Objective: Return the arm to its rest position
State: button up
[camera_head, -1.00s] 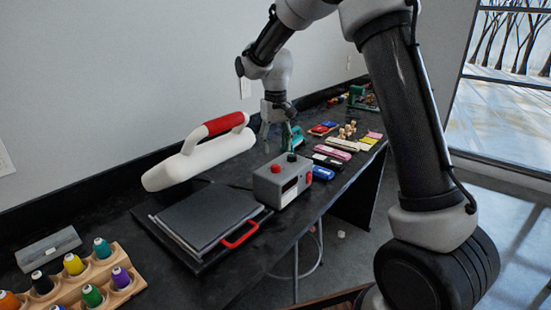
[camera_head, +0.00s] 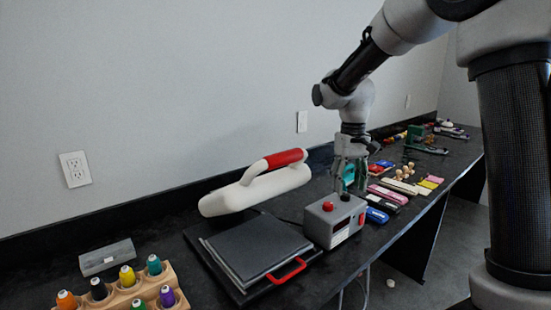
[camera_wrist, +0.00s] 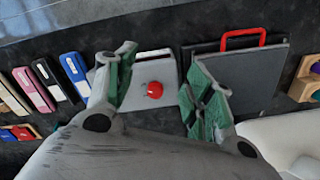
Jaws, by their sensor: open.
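My gripper (camera_head: 350,178) hangs over the bench just behind the grey control box with a red knob. In the wrist view my gripper (camera_wrist: 163,88) is open, its green-lined fingers spread apart with nothing held between them. The grey box (camera_head: 328,226) shows beyond the fingers in the wrist view, with its red knob (camera_wrist: 154,89) seen in the gap. Whether the fingertips touch anything is not clear. My arm reaches in from the upper right.
The heat press has a white upper part with a red handle (camera_head: 285,158) and a grey plate (camera_head: 255,248). A thread rack (camera_head: 125,297) stands at the front left. Coloured boxes (camera_head: 388,192) and small wooden pieces (camera_head: 405,171) lie to the right. A wall (camera_head: 200,90) rises behind the bench.

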jog(key=s+d+r+t, duration=0.1)
jog(key=s+d, duration=0.3)
jog(key=s, duration=0.4)
jog(key=s+d+r+m+t, duration=0.1)
jog(key=s+d+r, duration=0.3)
jog(key=s, duration=0.5)
jog(key=s+d+r+m+t, duration=0.1)
jog(key=s+d+r+t, duration=0.2)
jog(key=s, duration=0.6)
jog(key=shift+d, duration=0.45)
jog(key=shift+s, duration=0.1)
